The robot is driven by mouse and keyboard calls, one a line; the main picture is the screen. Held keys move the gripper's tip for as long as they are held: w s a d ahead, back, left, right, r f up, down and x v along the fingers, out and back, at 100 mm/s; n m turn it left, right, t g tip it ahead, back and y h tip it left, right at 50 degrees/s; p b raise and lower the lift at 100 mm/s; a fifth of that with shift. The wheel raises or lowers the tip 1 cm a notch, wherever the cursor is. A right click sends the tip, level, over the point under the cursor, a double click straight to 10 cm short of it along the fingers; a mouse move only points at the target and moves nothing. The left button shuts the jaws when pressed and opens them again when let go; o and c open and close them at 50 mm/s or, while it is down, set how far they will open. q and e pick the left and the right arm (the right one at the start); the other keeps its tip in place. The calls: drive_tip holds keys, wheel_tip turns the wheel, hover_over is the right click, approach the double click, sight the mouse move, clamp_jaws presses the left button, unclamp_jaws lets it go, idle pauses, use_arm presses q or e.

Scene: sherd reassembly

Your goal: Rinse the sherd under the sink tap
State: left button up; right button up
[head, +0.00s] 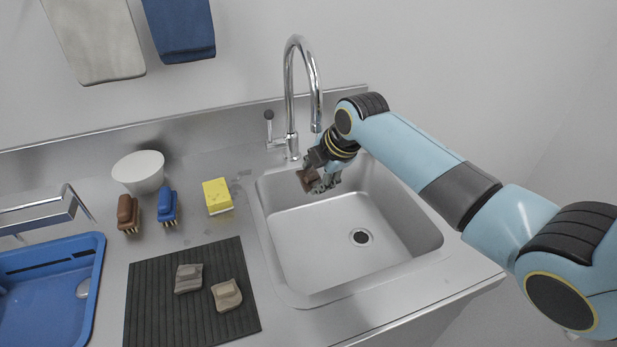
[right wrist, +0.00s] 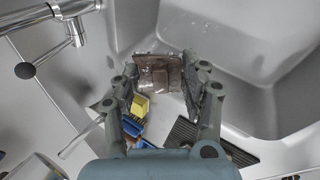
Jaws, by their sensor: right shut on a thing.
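My right gripper (head: 318,180) is shut on a brown sherd (head: 308,179) above the back left part of the sink (head: 310,235). In the right wrist view the sherd (right wrist: 158,70) sits between both fingertips, with a raised block on its face and pale glossy patches along its edges. The chrome tap (head: 289,85) arches over from the back, and its spout end is just above my right gripper. In the right wrist view a pale translucent streak shows at lower left; I cannot tell whether it is running water. My left gripper is not in view.
Left of the sink are a yellow sponge (head: 217,196), a blue brush (head: 167,206), a brown brush (head: 128,213) and a white bowl (head: 139,171). Two grey-brown sherds (head: 188,278) (head: 227,295) lie on a dark ribbed mat (head: 150,310). A blue basin (head: 45,310) stands at far left.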

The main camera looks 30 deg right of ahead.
drive_tip(key=shift+a, duration=0.2)
drive_tip(key=s+a+p, duration=0.2)
drive_tip(key=s+p, duration=0.4)
drive_tip(key=s, duration=0.1)
drive_tip(key=shift+s+a, duration=0.2)
drive_tip(key=shift+a, duration=0.2)
idle(1.3)
